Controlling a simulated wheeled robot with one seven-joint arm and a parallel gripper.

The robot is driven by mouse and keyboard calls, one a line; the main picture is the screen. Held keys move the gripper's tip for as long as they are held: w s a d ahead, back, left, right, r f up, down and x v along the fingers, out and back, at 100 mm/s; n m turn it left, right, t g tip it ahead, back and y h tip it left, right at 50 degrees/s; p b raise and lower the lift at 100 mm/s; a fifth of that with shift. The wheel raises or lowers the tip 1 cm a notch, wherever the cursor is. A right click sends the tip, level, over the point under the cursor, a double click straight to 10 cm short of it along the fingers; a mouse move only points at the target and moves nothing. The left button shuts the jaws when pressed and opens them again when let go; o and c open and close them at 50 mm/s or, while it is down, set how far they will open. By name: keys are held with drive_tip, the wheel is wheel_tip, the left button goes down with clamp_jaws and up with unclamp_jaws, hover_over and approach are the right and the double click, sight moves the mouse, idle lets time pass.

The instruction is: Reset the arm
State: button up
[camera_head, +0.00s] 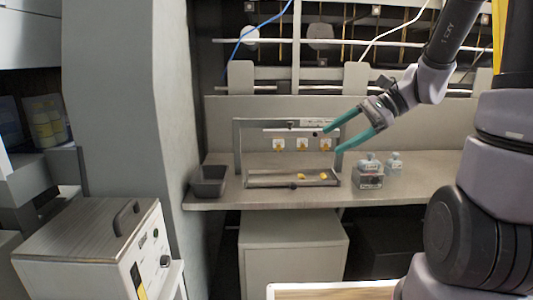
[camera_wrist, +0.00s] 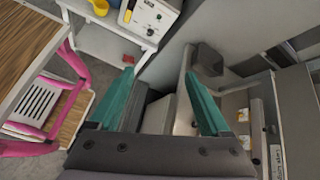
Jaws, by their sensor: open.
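My gripper (camera_head: 332,133) is open and empty, with two teal fingers. In the head view it is raised in front of the right part of the packer frame (camera_head: 237,150), above the grey counter, and points down to the left. In the wrist view my gripper (camera_wrist: 162,90) has its fingers spread wide, with nothing between them but the cabinet and floor beyond. My arm comes in from the right side of the head view.
The grey counter (camera_head: 230,202) carries a dark bin (camera_head: 208,182), the frame with small yellow pieces (camera_head: 323,176) in its tray, and bottles in a clear case (camera_head: 369,180). A machine box (camera_head: 90,240) stands at lower left. A wooden-topped table (camera_wrist: 25,50) shows in the wrist view.

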drive_tip(key=s+d+r+n+t+h, duration=0.6)
drive_tip(key=s+d+r+n+h, duration=0.1)
drive_tip(key=s+r+n+h, duration=0.1)
wheel_tip(320, 180, up, 2)
drive_tip(key=shift+s+r+n+h, duration=0.1)
drive_tip(key=shift+s+n+h, duration=0.05)
drive_tip(key=shift+n+h, duration=0.45)
